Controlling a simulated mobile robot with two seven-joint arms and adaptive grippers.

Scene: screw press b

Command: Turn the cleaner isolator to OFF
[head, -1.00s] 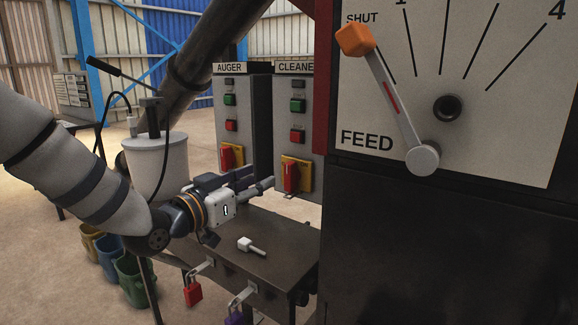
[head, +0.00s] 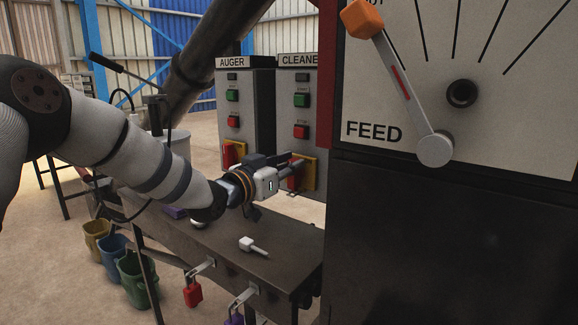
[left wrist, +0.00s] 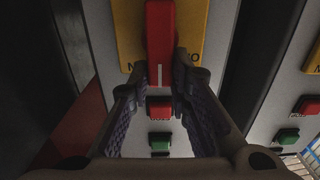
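The cleaner isolator is a red handle on a yellow plate, low on the grey CLEANER box (head: 312,125). In the head view its red handle (head: 292,183) is partly hidden behind my left gripper (head: 294,168). In the left wrist view the red handle (left wrist: 160,40) stands upright in the picture on the yellow plate (left wrist: 195,28). My left gripper (left wrist: 157,68) is open, with one fingertip on each side of the handle's end. A gap shows on the left side; contact on the right side is unclear. The plate's lettering is mostly hidden. My right gripper is not in view.
The AUGER box (head: 260,100), with its own red handle (head: 228,154), stands to the left. The dark bench (head: 215,245) below holds a white tagged piece (head: 247,244). Red (head: 193,293) and purple (head: 233,320) padlocks hang at its front. The FEED panel (head: 500,110) rises close on the right.

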